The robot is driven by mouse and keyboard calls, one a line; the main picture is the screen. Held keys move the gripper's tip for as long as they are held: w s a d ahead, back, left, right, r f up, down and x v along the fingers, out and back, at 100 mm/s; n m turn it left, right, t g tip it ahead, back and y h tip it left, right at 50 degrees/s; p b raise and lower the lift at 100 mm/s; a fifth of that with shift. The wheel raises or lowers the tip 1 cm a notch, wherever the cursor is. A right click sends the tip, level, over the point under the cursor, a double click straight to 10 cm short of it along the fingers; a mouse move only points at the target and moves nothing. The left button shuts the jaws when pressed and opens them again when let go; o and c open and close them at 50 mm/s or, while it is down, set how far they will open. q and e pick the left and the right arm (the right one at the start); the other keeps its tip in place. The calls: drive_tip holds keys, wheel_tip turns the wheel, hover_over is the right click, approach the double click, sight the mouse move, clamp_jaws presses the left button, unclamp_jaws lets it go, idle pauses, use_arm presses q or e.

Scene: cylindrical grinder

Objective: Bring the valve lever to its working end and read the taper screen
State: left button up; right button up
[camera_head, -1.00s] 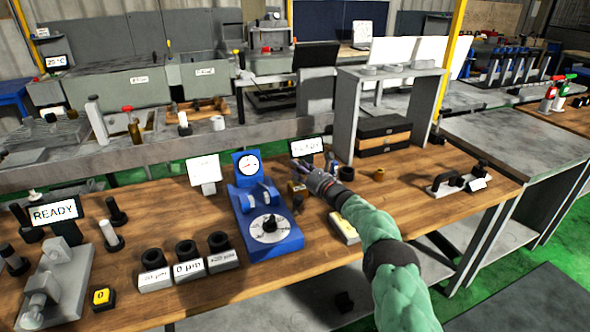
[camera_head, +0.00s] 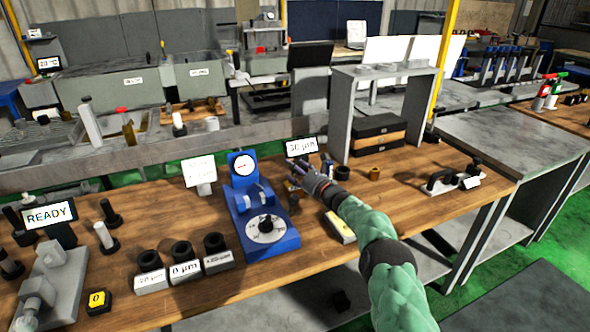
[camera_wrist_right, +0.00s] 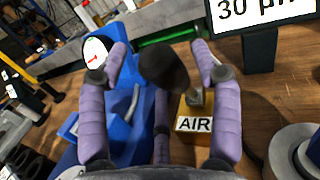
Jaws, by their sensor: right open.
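The air valve shows in the right wrist view as a brass block (camera_wrist_right: 193,105) with an AIR label. Its lever has a dark rounded knob (camera_wrist_right: 165,68). My right gripper (camera_wrist_right: 155,62) is open, with purple fingers on both sides of the knob; contact cannot be told. In the head view my right gripper (camera_head: 298,170) hides most of the valve. The taper screen (camera_head: 302,146) stands behind it and reads 30 µm; in the wrist view the screen (camera_wrist_right: 266,14) is partly cut off. My left gripper is not in view.
A blue gauge stand (camera_head: 285,240) with a round dial (camera_head: 244,166) is left of my right gripper. Several dark rings on labelled blocks stand at the front left, near a READY screen (camera_head: 50,214). A grey shelf (camera_head: 345,110) stands behind.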

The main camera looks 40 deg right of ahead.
drive_tip(key=s, duration=1.1)
drive_tip(key=shift+s+d+f, duration=0.35)
drive_tip(key=shift+f, duration=0.05)
drive_tip(key=shift+s, duration=0.1)
idle(0.7)
